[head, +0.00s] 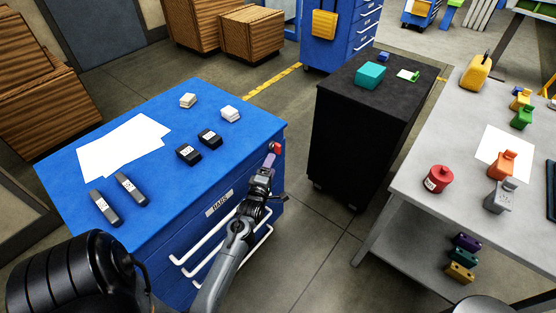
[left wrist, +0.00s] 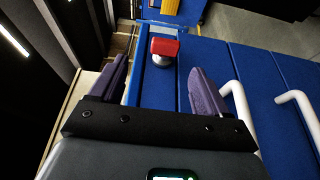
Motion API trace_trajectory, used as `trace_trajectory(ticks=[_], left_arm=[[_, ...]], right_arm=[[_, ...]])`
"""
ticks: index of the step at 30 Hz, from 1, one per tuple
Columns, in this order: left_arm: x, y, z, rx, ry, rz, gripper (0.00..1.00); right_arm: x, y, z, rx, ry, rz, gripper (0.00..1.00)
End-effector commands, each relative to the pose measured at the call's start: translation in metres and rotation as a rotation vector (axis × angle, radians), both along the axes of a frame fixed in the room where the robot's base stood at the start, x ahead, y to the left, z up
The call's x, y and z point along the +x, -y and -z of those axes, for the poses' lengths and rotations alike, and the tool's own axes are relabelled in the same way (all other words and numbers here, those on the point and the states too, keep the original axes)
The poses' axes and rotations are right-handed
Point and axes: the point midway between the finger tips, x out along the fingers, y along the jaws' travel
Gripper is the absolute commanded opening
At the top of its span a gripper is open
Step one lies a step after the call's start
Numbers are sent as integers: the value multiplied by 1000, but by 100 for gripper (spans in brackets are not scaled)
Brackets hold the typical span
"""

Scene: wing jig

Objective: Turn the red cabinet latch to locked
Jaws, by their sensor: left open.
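The red cabinet latch (head: 276,148) sits at the upper right corner of the blue cabinet's drawer side in the head view. In the left wrist view the latch (left wrist: 165,47) is a red block on a round grey base, standing out from the blue face. My left gripper (head: 268,158) is close to the latch in the head view. Its purple fingers (left wrist: 158,80) are open and apart in the left wrist view, with the latch ahead of the gap between them. The fingers do not appear to touch it. My right gripper is not in view.
The blue cabinet (head: 160,222) has white drawer handles (head: 205,238) beside my left arm. Papers (head: 122,143) and several small blocks lie on its top. A black cabinet (head: 345,130) stands to the right across a floor gap. A grey workbench (head: 440,215) is at far right.

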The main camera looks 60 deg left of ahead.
Motion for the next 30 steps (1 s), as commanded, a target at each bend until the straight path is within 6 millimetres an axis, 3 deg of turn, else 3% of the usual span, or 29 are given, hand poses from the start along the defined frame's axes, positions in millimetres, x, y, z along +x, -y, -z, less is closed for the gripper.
trace_trajectory(ticks=[1, 8, 21, 30], left_arm=[[1, -1, 8, -6, 11, -7, 77], [10, -12, 11, -13, 25, -17, 77], [60, -58, 11, -10, 23, -15, 77], [79, -74, 11, -12, 21, -16, 77]], right_arm=[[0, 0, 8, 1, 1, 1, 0], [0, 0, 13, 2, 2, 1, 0], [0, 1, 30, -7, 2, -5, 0], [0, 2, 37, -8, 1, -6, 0]])
